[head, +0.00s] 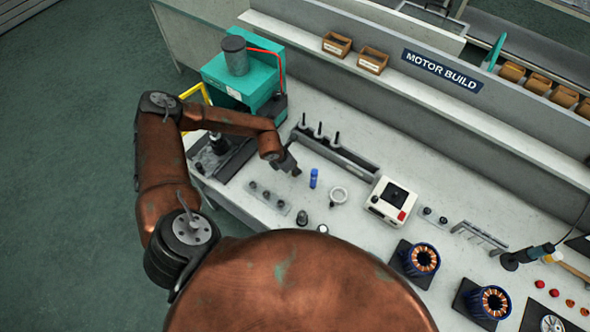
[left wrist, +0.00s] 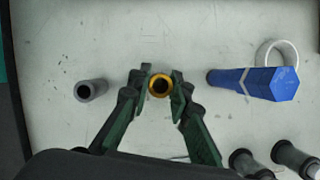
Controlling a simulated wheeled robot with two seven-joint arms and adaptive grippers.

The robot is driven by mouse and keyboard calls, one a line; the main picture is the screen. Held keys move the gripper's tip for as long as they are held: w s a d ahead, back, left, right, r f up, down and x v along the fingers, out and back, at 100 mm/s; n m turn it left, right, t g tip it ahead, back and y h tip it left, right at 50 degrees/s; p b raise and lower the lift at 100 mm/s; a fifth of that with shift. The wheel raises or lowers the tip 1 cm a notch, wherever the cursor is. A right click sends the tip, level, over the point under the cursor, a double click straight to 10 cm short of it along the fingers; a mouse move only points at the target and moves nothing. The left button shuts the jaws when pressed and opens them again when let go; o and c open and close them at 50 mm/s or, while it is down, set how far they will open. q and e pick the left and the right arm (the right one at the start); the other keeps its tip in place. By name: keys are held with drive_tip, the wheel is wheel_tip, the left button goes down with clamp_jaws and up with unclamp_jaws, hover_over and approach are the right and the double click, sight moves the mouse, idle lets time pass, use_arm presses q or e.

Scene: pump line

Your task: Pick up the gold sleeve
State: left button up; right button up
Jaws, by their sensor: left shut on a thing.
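The gold sleeve (left wrist: 160,86) is a short ring seen from above in the left wrist view, with a dark bore. It sits between the two fingertips of my left gripper (left wrist: 160,88), which is shut on it. In the head view my left gripper (head: 291,166) is low over the bench, left of the blue part. The sleeve cannot be made out there. I cannot tell whether it touches the bench. My right gripper is not in view.
A grey sleeve (left wrist: 91,90) stands left of the gripper. A blue hexagonal part (left wrist: 268,83) and a white ring (left wrist: 282,52) are to the right. Behind the gripper is a rack with upright black pegs (head: 319,130). A white device (head: 388,202) stands farther right.

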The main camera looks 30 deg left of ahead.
use_arm(q)
drive_tip(key=shift+r, duration=0.15)
drive_tip(key=shift+r, duration=0.2)
wheel_tip(320, 180, up, 2)
drive_tip(key=shift+w+r+b, duration=0.1)
drive_tip(key=shift+r+b, duration=0.1)
drive_tip(key=shift+b, duration=0.3)
drive_tip(key=s+a+r+b, duration=0.1)
drive_tip(key=s+a+r, duration=0.7)
drive_tip(key=s+r, duration=0.2)
drive_tip(key=shift+s+a+b, duration=0.2)
drive_tip(key=shift+s+b, duration=0.2)
drive_tip(key=shift+s, duration=0.25)
drive_tip(key=shift+f, duration=0.1)
